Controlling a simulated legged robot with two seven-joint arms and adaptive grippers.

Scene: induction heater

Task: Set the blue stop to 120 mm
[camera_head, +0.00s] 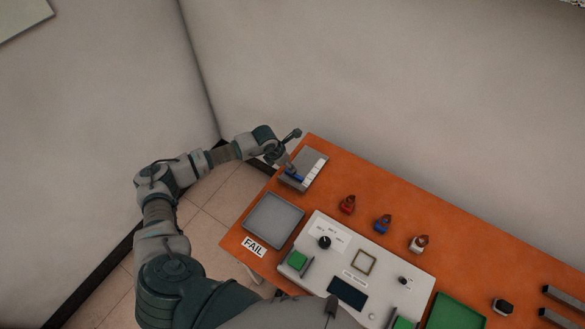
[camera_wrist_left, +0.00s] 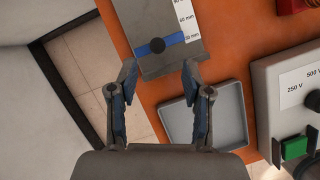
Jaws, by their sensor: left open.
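The blue stop (camera_wrist_left: 175,40) is a bar with a dark round knob (camera_wrist_left: 157,45). It lies across a grey plate (camera_wrist_left: 155,12) with a white mm scale (camera_wrist_left: 183,18) along its right side. The bar's right end is by the lowest visible label, which looks like 20 or 30 mm. In the head view the stop (camera_head: 294,176) is at the near end of the plate, by the table's far left corner. My left gripper (camera_wrist_left: 158,78) is open and empty, its fingertips just short of the stop and apart from it. My right gripper is not in view.
A grey tray (camera_head: 273,221) and a FAIL label (camera_head: 254,246) are near the plate on the orange table (camera_head: 385,192). A control panel (camera_head: 318,278) with knob and green buttons is beside them. Red, blue and white small parts (camera_head: 383,223) stand behind the panel.

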